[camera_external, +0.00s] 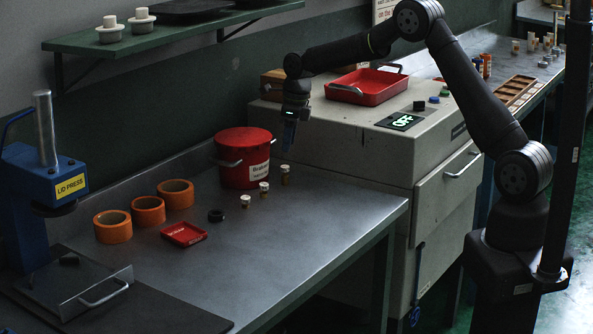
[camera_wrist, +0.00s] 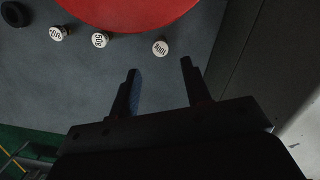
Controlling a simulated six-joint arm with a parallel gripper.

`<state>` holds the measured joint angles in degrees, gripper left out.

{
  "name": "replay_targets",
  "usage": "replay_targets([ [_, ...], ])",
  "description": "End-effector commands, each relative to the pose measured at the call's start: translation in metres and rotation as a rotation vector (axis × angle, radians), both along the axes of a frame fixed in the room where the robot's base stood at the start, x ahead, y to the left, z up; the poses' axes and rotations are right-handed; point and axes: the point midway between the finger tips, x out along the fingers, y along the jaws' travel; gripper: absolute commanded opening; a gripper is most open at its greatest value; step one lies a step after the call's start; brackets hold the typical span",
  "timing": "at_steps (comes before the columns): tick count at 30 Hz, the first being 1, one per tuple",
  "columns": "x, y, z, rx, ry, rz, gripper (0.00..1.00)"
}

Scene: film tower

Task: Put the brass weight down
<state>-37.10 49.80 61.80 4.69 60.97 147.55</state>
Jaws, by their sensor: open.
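Three small brass weights with white labelled tops stand upright in a row on the grey bench. They are the nearest one (camera_external: 245,202), the middle one (camera_external: 264,189) and the farthest one (camera_external: 285,175). In the wrist view their tops seem to read 20g (camera_wrist: 57,33), 50g (camera_wrist: 100,40) and 100g (camera_wrist: 160,47). My gripper (camera_external: 289,138) is above the farthest weight, pointing down, and clear of it. In the wrist view my gripper (camera_wrist: 159,68) is open and empty, with the 100g top just beyond the gap between the fingertips.
A red lidded tub (camera_external: 244,150) stands close behind the weights. A black ring (camera_external: 216,215), a small red tray (camera_external: 184,234) and three orange rings (camera_external: 148,211) lie to the left. A grey machine (camera_external: 355,145) bearing a red tray (camera_external: 367,94) stands to the right. The bench front is clear.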

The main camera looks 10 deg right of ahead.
Motion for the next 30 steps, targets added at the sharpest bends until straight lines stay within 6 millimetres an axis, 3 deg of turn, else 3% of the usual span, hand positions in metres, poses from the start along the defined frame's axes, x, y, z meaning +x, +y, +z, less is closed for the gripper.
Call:
replay_targets([
  [6,-0.001,-0.003,0.018,0.0,0.0,0.0,0.44],
  [20,-0.001,-0.003,0.019,-0.001,0.0,0.0,0.44],
  [26,-0.001,-0.001,0.003,-0.002,0.003,0.0,0.44],
  [30,0.001,0.002,-0.022,-0.003,0.003,0.0,0.44],
])
